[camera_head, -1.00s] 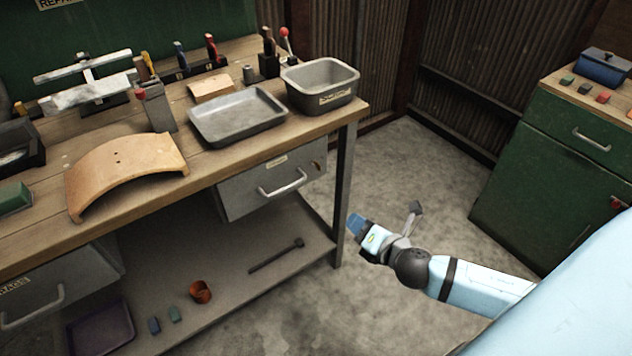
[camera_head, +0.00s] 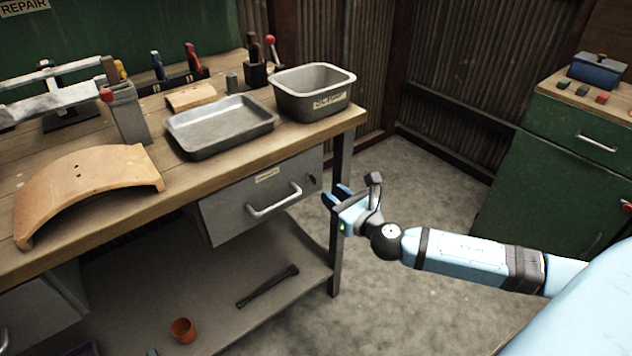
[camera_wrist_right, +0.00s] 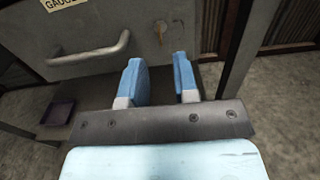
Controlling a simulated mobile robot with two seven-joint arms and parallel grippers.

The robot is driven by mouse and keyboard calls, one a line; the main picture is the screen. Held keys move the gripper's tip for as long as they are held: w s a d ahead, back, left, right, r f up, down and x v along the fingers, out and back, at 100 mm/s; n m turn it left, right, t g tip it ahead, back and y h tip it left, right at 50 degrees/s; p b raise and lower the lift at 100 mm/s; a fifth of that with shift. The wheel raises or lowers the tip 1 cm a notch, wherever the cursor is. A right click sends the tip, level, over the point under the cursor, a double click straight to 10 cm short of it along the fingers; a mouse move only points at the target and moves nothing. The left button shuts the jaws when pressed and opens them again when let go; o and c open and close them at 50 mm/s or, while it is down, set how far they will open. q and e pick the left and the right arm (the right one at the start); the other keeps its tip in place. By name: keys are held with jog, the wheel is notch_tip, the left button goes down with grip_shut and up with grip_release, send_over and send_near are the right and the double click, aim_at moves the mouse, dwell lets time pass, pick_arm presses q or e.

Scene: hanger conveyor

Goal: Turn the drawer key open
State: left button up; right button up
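A grey drawer (camera_head: 236,208) hangs under the right end of the workbench, with a silver bar handle (camera_head: 274,203) and a label. A small brass key (camera_head: 312,181) sits at its upper right; in the right wrist view the key (camera_wrist_right: 161,29) is in the drawer face above and between my fingertips. My right gripper (camera_head: 334,193) is in front of the drawer's right side near the bench leg. Its blue fingers (camera_wrist_right: 160,75) are apart with nothing between them, short of the key. My left gripper is not in view.
The bench leg (camera_head: 338,215) stands just right of the drawer. The lower shelf (camera_head: 225,290) carries a black bar and an orange cup (camera_head: 183,330). A grey tray (camera_head: 222,128) and scrap bin (camera_head: 314,95) sit on the bench.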

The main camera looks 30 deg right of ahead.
aim_at(313, 179)
jog(key=w, duration=0.7)
jog(key=shift+a+b, duration=0.3)
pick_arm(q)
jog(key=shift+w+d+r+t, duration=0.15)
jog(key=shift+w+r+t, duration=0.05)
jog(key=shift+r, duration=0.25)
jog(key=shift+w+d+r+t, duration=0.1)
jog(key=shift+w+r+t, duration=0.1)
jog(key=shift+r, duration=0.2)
pick_arm(e)
grip_shut()
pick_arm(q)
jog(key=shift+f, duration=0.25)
